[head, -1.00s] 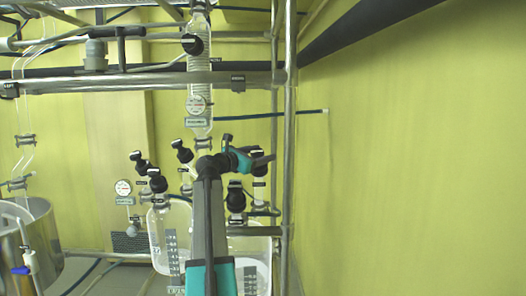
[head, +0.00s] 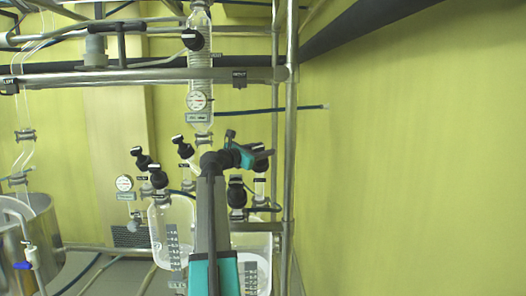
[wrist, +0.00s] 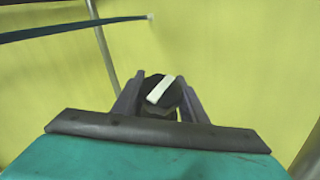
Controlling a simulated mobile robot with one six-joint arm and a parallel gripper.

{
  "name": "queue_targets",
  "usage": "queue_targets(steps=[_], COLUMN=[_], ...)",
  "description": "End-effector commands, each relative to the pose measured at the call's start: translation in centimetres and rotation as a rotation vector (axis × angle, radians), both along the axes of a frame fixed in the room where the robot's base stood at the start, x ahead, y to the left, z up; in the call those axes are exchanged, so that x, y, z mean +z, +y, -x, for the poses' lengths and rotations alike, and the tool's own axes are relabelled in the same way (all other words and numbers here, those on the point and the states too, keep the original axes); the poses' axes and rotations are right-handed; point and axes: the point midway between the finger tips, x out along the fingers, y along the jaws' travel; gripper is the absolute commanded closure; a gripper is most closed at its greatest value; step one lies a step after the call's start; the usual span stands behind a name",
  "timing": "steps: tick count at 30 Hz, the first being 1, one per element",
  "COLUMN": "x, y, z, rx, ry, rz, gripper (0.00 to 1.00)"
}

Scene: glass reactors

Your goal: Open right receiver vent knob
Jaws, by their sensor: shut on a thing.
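The vent knob (wrist: 162,88) is black with a white bar across its top. In the wrist view it sits between the two fingers of my gripper (wrist: 160,100), which is shut on it. The white bar is tilted, its upper end leaning right. In the head view my gripper (head: 262,154) is at the top of the right receiver's fittings, and it covers much of the knob there. A glass neck (head: 259,187) shows just below it. The right receiver (head: 262,268) is a clear vessel low in the picture, partly hidden by my arm.
Another black knob (head: 236,192) stands close below my gripper. Several black-capped fittings (head: 158,178) rise from the left receiver (head: 165,235). A metal post (head: 289,190) stands just right of my gripper. The glass column (head: 199,75) is above. The yellow wall side at right is open.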

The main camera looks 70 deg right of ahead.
Motion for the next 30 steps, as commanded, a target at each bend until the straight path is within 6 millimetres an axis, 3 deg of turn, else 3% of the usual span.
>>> queue_targets(steps=[1,10,30], x=[0.07,0.25,0.61], y=[-0.48,-0.89,-1.12], z=[0.69,0.78,-0.17], rx=[-0.013,0.036,0.312], ry=[0.003,0.033,0.190], rz=[-0.001,0.005,0.031], gripper=[0.84,0.84,0.84])
